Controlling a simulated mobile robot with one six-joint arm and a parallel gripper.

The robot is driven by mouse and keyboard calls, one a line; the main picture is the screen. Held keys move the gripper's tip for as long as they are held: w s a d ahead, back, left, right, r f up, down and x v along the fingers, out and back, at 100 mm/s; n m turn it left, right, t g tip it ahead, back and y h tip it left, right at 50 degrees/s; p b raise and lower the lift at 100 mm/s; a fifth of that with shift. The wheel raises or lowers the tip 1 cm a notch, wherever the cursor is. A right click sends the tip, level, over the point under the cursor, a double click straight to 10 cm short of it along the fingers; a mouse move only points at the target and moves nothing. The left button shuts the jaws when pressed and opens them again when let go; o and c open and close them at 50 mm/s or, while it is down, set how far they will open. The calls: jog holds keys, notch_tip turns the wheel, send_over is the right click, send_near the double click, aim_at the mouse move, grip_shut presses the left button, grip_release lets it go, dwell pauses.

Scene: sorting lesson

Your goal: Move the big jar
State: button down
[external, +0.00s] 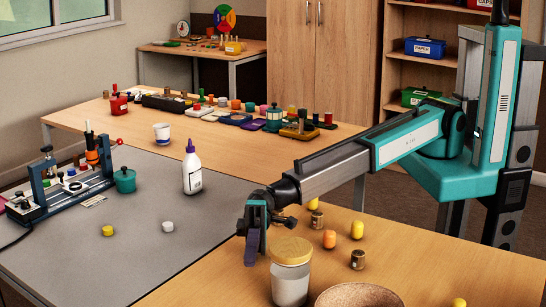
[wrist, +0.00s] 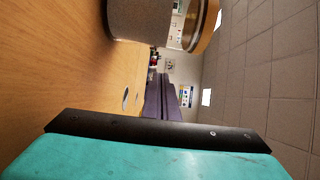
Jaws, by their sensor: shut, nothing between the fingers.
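The big jar (external: 290,284) stands upright on the wooden table at the front. It has a clear body, pale contents and a round yellowish lid (external: 291,250). My gripper (external: 251,262) points down just left of and behind the jar in the external view, with its purple fingers together and empty. In the wrist view the purple fingers (wrist: 161,98) also show closed together. A jar-like grey body (wrist: 142,18) with a tan lid lies at the top edge of that view, outside the fingers and partly cut off.
A round tan bowl (external: 360,295) stands right of the jar, cut off by the frame. Small yellow and orange pieces (external: 329,239) and brown-and-metal cylinders (external: 357,260) lie behind it. A white bottle (external: 192,170) stands on the grey mat (external: 200,260). The table's right side is mostly clear.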

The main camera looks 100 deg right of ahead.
jog(key=shift+w+d, duration=0.2)
jog(key=shift+d, duration=0.15)
jog(key=shift+b+v, duration=0.4)
jog(key=shift+v, duration=4.4)
jog(key=shift+r, duration=0.1)
